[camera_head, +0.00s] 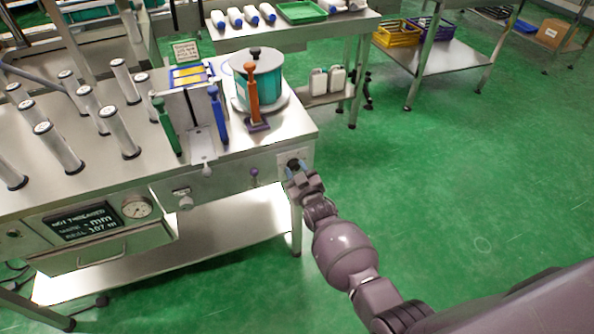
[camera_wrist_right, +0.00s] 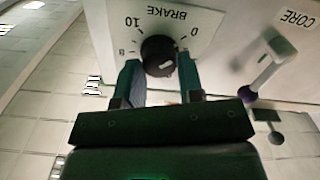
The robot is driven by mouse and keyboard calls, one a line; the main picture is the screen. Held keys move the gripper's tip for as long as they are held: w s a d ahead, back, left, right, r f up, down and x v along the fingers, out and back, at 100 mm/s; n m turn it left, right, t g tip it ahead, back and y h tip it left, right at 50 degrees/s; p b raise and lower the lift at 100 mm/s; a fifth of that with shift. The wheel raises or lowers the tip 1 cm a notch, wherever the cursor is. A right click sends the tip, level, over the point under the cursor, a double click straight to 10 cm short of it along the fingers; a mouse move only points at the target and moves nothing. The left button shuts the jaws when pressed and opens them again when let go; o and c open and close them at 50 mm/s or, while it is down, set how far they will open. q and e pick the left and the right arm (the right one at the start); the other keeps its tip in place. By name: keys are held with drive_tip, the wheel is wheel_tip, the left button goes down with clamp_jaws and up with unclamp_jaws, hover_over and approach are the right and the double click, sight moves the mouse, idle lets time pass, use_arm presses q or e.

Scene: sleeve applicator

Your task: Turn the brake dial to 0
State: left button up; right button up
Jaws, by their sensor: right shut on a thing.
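The brake dial (camera_wrist_right: 159,48) is a round black knob on a pale plate marked BRAKE (camera_wrist_right: 165,17), which appears upside down in the right wrist view. The marks 10, 8 and 0 show around it. A short white mark lies on the knob's lower right part; its exact reading is unclear. My right gripper (camera_wrist_right: 160,78) has one finger on each side of the knob and is shut on it. In the head view the right gripper (camera_head: 297,174) is at the dial (camera_head: 293,163), on the bench's front right corner. My left gripper is not in view.
A CORE lever (camera_wrist_right: 270,62) with a purple tip sits beside the dial plate. The steel bench (camera_head: 230,165) carries several white cylinders, coloured handles and a teal drum (camera_head: 262,82). The green floor (camera_head: 450,190) to the right is clear.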

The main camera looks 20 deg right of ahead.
idle(0.4)
drive_tip(key=o, duration=0.9)
drive_tip(key=shift+s, duration=0.6)
drive_tip(key=s+p, duration=0.2)
drive_tip(key=s, duration=0.7)
drive_tip(key=shift+s+d, duration=0.15)
drive_tip(key=shift+s, duration=0.15)
